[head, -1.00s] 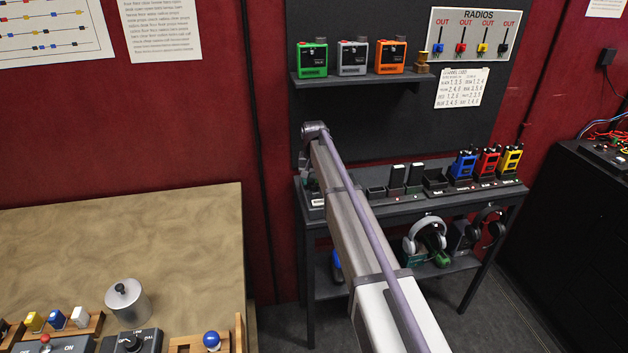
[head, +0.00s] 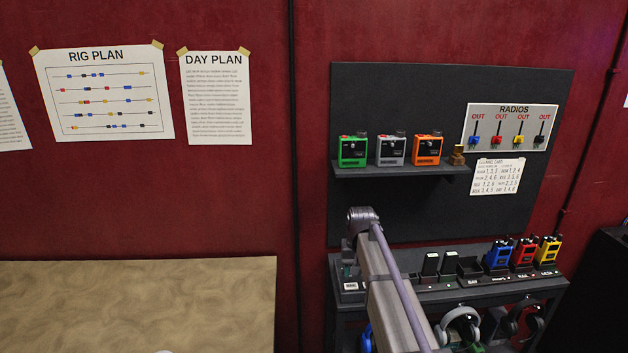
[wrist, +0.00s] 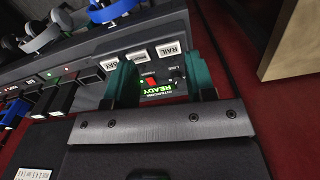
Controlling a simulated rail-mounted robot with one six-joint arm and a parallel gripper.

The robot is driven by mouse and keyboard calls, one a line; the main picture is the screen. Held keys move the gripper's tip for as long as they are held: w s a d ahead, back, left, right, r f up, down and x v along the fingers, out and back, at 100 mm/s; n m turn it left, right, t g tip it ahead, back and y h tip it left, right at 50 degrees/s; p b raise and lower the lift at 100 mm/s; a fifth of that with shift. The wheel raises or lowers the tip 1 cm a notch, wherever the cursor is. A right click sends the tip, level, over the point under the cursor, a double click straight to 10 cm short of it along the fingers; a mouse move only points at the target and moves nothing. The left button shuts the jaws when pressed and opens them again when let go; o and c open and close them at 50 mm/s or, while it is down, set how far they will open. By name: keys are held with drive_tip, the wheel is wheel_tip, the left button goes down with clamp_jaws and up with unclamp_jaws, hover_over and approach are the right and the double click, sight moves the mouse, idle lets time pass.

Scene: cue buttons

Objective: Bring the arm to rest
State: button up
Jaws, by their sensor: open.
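My gripper (wrist: 160,78) shows in the wrist view with its two teal fingers apart and nothing between them. Beyond the fingers is a small panel (wrist: 158,90) with a lit green READY sign and a red part. White labels reading RAIL (wrist: 169,49) and BAY (wrist: 110,64) lie beside it. In the head view my arm (head: 385,290) reaches toward the left end of the radio shelf, and the gripper is hidden behind it.
The charging shelf (head: 420,297) holds blue, red and yellow radios (head: 524,255). Green, grey and orange boxes (head: 391,150) stand on the wall shelf above. Headphones (head: 460,325) hang below. A tan-topped table (head: 140,300) stands at left, its visible top clear.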

drive_tip(key=s+f+n+b, duration=0.1)
drive_tip(key=s, duration=2.6)
drive_tip(key=shift+c, duration=0.4)
